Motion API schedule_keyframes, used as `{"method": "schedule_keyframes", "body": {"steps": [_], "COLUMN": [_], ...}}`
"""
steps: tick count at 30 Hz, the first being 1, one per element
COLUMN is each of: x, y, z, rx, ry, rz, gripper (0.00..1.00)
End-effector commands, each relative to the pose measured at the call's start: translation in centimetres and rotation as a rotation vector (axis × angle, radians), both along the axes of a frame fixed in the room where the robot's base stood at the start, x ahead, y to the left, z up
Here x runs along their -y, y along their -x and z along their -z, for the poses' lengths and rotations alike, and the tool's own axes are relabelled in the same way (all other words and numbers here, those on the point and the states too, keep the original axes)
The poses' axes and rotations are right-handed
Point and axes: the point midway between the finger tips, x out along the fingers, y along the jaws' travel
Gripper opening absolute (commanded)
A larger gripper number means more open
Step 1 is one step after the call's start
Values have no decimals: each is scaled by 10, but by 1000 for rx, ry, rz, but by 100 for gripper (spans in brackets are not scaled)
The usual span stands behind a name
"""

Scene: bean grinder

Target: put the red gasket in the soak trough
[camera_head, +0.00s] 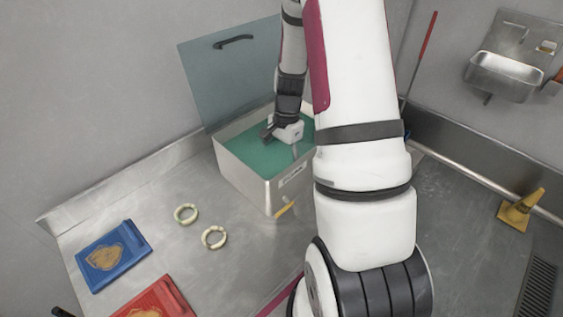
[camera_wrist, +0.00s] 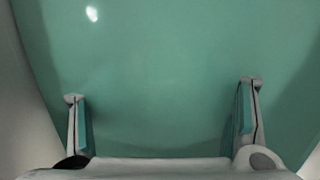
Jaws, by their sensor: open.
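The soak trough (camera_head: 277,193) is a metal box filled with green liquid, its lid (camera_head: 232,75) raised at the back. My gripper (camera_head: 281,143) is over the trough, pointing down at the liquid. In the wrist view my gripper (camera_wrist: 162,92) is open, with nothing between its fingers and only green liquid beyond them. I see no red gasket in either view; the liquid and my arm could hide it. Two pale rings lie on the bench left of the trough, one greenish (camera_head: 178,215) and one cream (camera_head: 206,241).
A blue tray (camera_head: 136,240) and a red tray (camera_head: 176,299), each with a brown patch, lie at the bench's left front. A small sink (camera_head: 505,75) hangs on the right wall. A yellow wedge-shaped object (camera_head: 519,210) stands at right. My arm covers much of the middle.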

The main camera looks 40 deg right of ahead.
Motion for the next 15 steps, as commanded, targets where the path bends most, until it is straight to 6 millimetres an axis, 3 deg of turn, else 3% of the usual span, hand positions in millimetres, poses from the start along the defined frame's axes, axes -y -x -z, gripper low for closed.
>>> {"method": "schedule_keyframes", "body": {"steps": [9, 15], "x": [8, 12], "y": [-2, -2], "z": [-64, -96], "rx": [5, 4], "ry": [4, 2], "rz": [-1, 0], "gripper": [70, 70]}}
